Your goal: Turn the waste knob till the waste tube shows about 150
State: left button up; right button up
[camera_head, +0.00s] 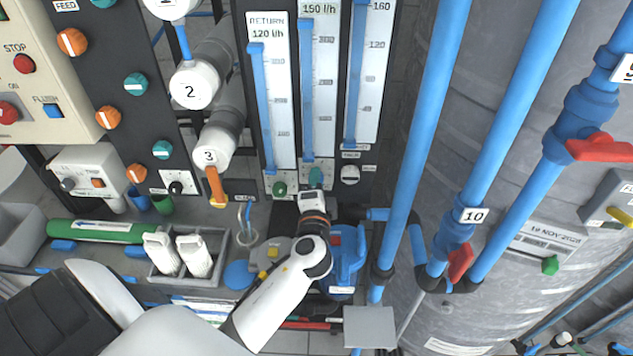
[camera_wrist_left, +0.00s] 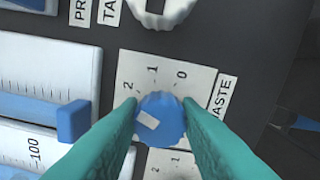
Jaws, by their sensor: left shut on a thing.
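In the left wrist view the blue waste knob (camera_wrist_left: 165,108) sits on a white dial plate marked 0, 1, 2, beside a WASTE label. Its white mark points left, past the 2. My left gripper (camera_wrist_left: 163,125) has its teal fingers on both sides of the knob, shut on it. In the head view my left gripper (camera_head: 315,180) is at the foot of the middle tube (camera_head: 306,90), headed 150 l/h, and hides the knob. That tube's blue column reaches high up; its scale is too small to read surely. My right gripper is not in view.
A return tube (camera_head: 262,110) headed 120 l/h stands to the left, with a green knob (camera_head: 279,188) below. Another tube (camera_head: 356,80) stands to the right, with a white knob (camera_head: 350,174) below. Blue pipes (camera_head: 424,120) rise close on the right.

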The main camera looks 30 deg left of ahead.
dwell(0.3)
pick_arm(q)
jog(key=o, duration=1)
jog(key=shift+c, duration=0.2)
jog(key=b+v, duration=0.3)
jog(key=v, duration=0.9)
jog(key=shift+s, duration=0.1)
